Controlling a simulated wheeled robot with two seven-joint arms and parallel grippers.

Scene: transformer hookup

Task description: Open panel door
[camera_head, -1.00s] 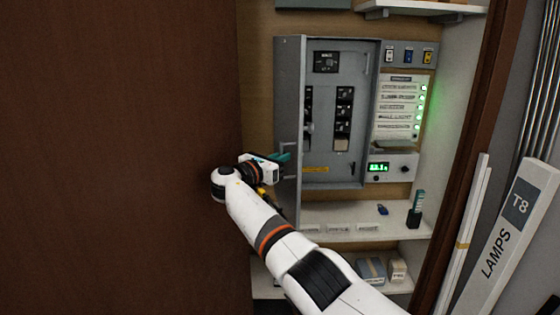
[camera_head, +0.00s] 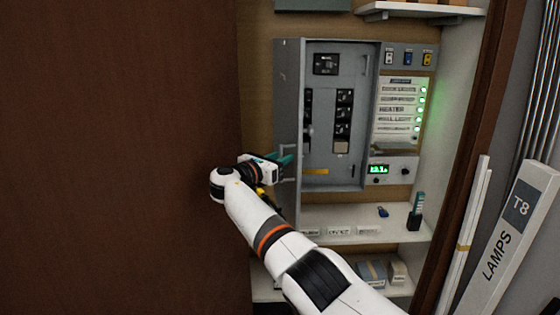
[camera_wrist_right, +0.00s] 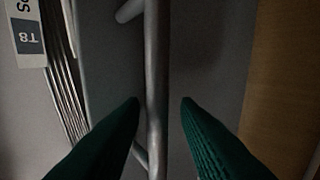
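The grey electrical panel (camera_head: 325,120) is on the back wall of the cupboard, its inside with black breakers (camera_head: 343,115) in view. Its grey door (camera_head: 288,110) is swung out on the left side. A bar handle (camera_wrist_right: 155,90) runs along the door's face and stands between my right gripper's two green fingers in the right wrist view. My right gripper (camera_head: 286,160) is at the door's handle. Its fingers (camera_wrist_right: 161,100) are apart, with a gap visible on the right of the bar; the left finger is close to it. My left gripper is not in view.
A large brown door (camera_head: 120,150) fills the left. A LAMPS T8 box (camera_head: 510,230) leans at right. Several indicator lights and a display (camera_head: 379,168) glow beside the panel.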

